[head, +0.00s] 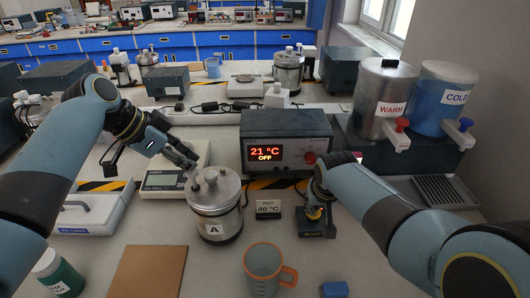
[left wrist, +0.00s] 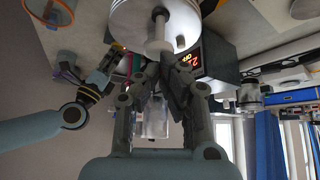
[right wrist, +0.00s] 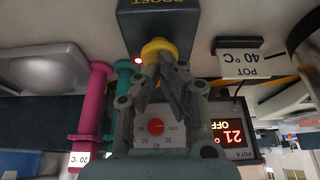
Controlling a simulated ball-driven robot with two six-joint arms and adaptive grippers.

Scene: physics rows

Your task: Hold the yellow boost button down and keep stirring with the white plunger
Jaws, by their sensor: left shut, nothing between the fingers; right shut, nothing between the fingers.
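Pot A (head: 218,222) is a metal pot with a lid on the bench. The white plunger (left wrist: 160,32) rises from its lid in the left wrist view. My left gripper (head: 192,162) is shut and empty, its fingertips close to the plunger's top; I cannot tell whether they touch. The yellow boost button (right wrist: 157,47) sits on the dark boost box (right wrist: 152,22). My right gripper (right wrist: 168,66) is shut and empty, its fingertips at the button and seemingly against it. How far the button is pressed is unclear. In the head view my right gripper mostly hides the button.
The heater unit (head: 286,122) behind the pot reads 21 °C and OFF. A card (head: 268,207) reads POT 40 °C. An orange-handled mug (head: 263,272) and a brown board (head: 148,272) stand in front. WARM (head: 385,95) and COLD (head: 442,97) tanks stand at right.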

